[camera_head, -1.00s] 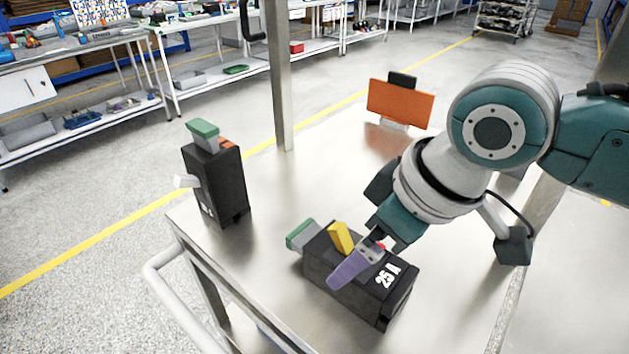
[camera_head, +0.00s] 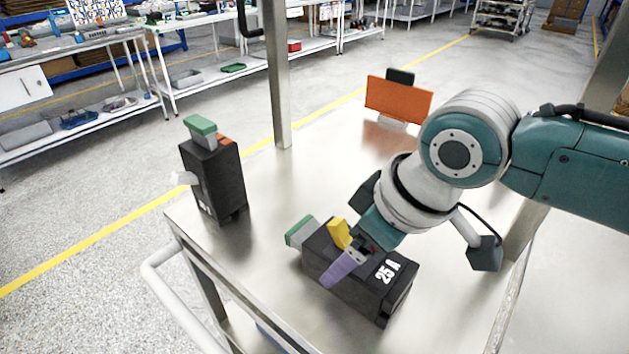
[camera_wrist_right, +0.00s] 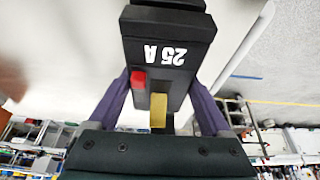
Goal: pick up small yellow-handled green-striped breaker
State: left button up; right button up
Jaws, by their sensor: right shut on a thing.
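The black breaker (camera_head: 385,296) marked "25 A" lies on its side on the metal table, with a yellow handle (camera_head: 340,233) on top and a green-and-grey end piece (camera_head: 300,231) at its left. My right gripper (camera_head: 342,268) reaches down over it, with one purple finger against the near side. In the right wrist view, the breaker (camera_wrist_right: 170,25) is between the two purple fingers (camera_wrist_right: 161,88), with the yellow handle (camera_wrist_right: 158,110) and a red part (camera_wrist_right: 138,80) showing. The gripper is shut on its body. The far finger is hidden in the head view. My left gripper is out of view.
A second black breaker (camera_head: 216,175) with a green top and white lever stands upright at the table's left. An orange panel (camera_head: 398,99) stands at the back. A metal post (camera_head: 278,80) rises at the table's far edge. Table between them is clear.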

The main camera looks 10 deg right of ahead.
grip_shut()
jog(key=shift+r, duration=0.15)
